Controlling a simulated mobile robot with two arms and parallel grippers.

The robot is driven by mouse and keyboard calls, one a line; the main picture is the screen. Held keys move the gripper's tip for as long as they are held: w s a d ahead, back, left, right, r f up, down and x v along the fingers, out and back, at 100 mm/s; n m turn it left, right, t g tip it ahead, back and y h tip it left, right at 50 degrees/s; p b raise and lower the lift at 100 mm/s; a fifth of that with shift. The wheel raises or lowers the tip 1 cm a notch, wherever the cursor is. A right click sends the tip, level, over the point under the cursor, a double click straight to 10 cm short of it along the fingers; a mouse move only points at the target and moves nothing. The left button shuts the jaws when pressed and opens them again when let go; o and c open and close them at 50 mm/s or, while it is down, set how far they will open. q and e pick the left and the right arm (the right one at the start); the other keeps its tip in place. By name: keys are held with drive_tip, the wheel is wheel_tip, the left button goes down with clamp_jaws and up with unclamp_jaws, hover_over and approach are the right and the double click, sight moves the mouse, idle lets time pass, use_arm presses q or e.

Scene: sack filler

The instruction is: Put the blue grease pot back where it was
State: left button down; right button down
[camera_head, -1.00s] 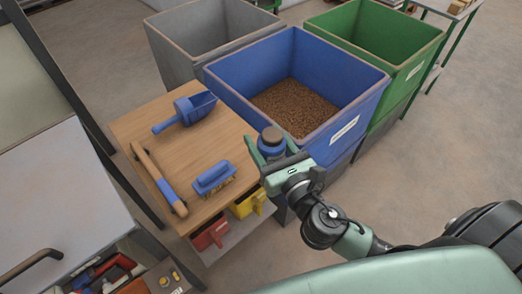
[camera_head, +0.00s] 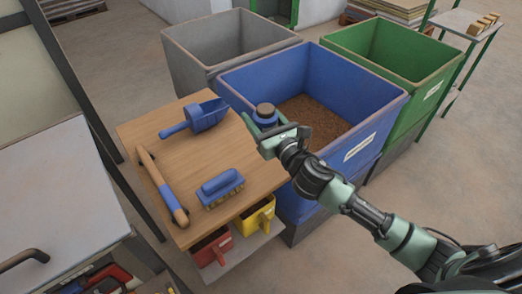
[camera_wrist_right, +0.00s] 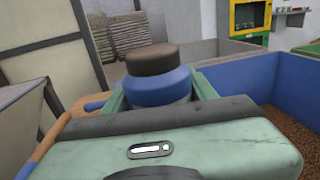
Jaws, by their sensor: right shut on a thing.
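The blue grease pot (camera_head: 265,114) has a dark brown lid and is upright. My right gripper (camera_head: 262,125) is shut on it, at the right edge of the wooden table (camera_head: 205,158), beside the blue bin. In the right wrist view the pot (camera_wrist_right: 158,88) stands between the two green fingers (camera_wrist_right: 160,97). Its lower part is hidden by the gripper body, so I cannot tell whether it touches the tabletop. My left gripper is not in view.
On the table are a blue scoop (camera_head: 203,117), a blue brush (camera_head: 220,187) and a wooden-handled tool (camera_head: 162,185). The blue bin (camera_head: 365,125) holds brown granules. Grey (camera_head: 200,65) and green (camera_head: 415,95) bins stand behind. Red (camera_head: 212,247) and yellow (camera_head: 257,215) containers sit below the tabletop.

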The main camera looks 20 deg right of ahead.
wheel_tip(320, 180, down, 7)
drive_tip(key=shift+r+b, duration=0.15)
drive_tip(key=shift+b, duration=0.65)
drive_tip(key=shift+f+b, duration=0.8)
drive_tip(key=shift+f, duration=1.45)
drive_tip(key=shift+f, duration=0.15)
drive_tip(key=shift+c, duration=2.3)
unclamp_jaws()
